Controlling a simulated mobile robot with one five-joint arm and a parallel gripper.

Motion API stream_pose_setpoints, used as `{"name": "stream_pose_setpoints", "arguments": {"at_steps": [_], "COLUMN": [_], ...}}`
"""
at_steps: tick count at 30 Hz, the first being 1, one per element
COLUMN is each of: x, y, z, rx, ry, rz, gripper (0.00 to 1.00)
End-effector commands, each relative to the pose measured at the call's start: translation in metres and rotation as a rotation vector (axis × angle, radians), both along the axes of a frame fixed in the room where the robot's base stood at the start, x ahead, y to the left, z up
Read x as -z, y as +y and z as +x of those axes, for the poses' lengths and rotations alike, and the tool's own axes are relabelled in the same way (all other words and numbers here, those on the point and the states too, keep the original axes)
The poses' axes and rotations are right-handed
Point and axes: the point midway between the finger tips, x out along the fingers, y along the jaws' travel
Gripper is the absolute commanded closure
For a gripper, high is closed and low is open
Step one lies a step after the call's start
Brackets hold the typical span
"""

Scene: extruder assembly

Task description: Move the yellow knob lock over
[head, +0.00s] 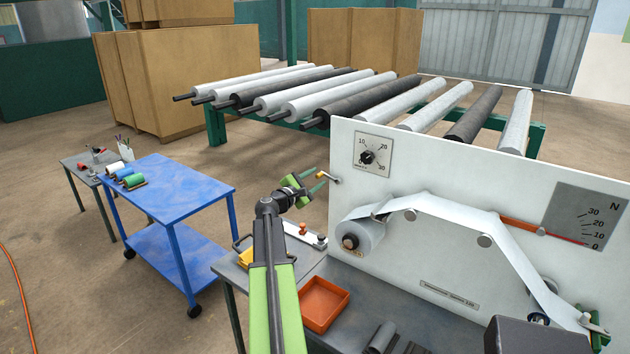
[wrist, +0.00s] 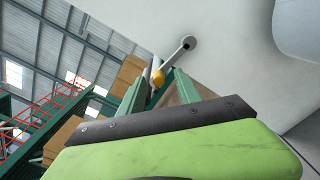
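The lock is a short grey lever (wrist: 178,57) on the white machine panel, with a yellow knob (wrist: 158,77) at its lower-left end. In the head view the knob (head: 322,174) is small, at the panel's left edge below the dial. My gripper (wrist: 160,84) is open, with its two green fingers pointing at the lever. In the wrist view the knob appears between the fingertips; I cannot tell whether it is within their reach or just beyond. In the head view my gripper (head: 319,181) is just left of the panel, near the knob.
The white panel (head: 400,265) carries a dial (head: 367,157), a film roll (head: 360,243) and a force scale. Below are a grey bench with an orange tray (head: 323,304). A blue cart (head: 172,186) stands to the left. Rollers lie on a green rack behind.

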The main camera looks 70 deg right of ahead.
Motion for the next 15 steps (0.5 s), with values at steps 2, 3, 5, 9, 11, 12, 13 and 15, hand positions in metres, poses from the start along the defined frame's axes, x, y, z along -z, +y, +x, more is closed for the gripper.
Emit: {"name": "stream_pose_setpoints", "arguments": {"at_steps": [2, 3, 5, 9, 11, 12, 13, 15], "x": [0.0, 0.0, 0.0, 0.0, 0.0, 0.0, 0.0, 0.0], "y": [0.0, 0.0, 0.002, 0.015, 0.022, 0.026, 0.03, 0.037], "z": [0.0, 0.0, 0.001, 0.003, 0.005, 0.006, 0.007, 0.009], "rx": [0.0, 0.0, -0.001, -0.001, -0.001, -0.001, -0.002, -0.001], "ry": [0.0, 0.0, 0.0, 0.0, 0.0, 0.0, 0.0, 0.0], "rz": [0.0, 0.0, -0.001, -0.001, -0.001, 0.0, -0.001, 0.0], "gripper": [0.6, 0.6, 0.6, 0.6, 0.6, 0.6, 0.6, 0.6]}}
